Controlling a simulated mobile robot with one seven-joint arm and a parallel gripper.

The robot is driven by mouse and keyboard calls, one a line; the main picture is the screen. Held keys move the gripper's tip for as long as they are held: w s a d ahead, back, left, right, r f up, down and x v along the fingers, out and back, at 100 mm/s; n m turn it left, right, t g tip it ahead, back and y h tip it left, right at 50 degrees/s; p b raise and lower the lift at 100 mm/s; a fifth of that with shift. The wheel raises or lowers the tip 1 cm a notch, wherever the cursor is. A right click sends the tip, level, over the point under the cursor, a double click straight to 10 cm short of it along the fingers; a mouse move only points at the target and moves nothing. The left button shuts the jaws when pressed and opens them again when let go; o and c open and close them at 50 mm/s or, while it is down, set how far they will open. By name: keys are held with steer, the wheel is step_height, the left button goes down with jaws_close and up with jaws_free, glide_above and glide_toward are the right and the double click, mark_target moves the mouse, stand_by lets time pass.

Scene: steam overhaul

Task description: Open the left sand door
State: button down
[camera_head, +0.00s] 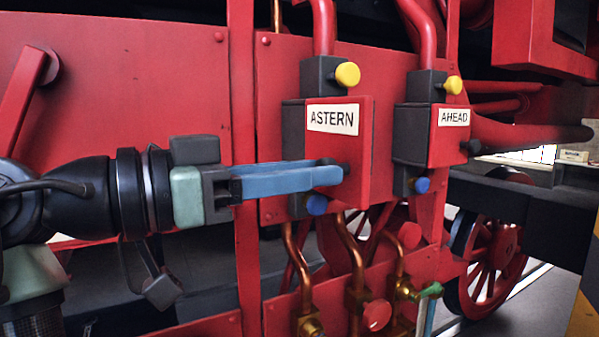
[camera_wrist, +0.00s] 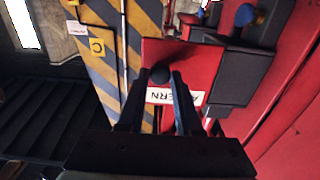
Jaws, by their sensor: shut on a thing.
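The left sand door (camera_head: 340,148) is a red plate with a white ASTERN label, on the front of a dark box (camera_head: 292,135) at the middle of the head view. In the wrist view the red door (camera_wrist: 195,60) shows with its label upside down and the dark box (camera_wrist: 240,80) to its right. My gripper (camera_head: 338,172) reaches in from the left with blue fingers. In the wrist view its fingertips (camera_wrist: 160,80) are shut on the door's round black knob (camera_wrist: 160,73). I cannot tell for sure whether the door stands ajar.
A matching AHEAD door (camera_head: 449,135) is to the right. Yellow knobs (camera_head: 347,74) sit above the boxes and blue knobs (camera_head: 316,204) below. Red pipes (camera_head: 322,27) run above, copper pipes (camera_head: 352,250) below. A yellow-and-black striped panel (camera_wrist: 110,60) shows in the wrist view.

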steer(key=shift+d, duration=0.1)
steer(key=c, duration=0.6)
jaws_free()
steer(key=shift+w, duration=0.1)
steer(key=shift+o, duration=0.2)
steer(key=b+v, duration=0.5)
steer(key=v, duration=0.8)
steer(key=shift+d, duration=0.1)
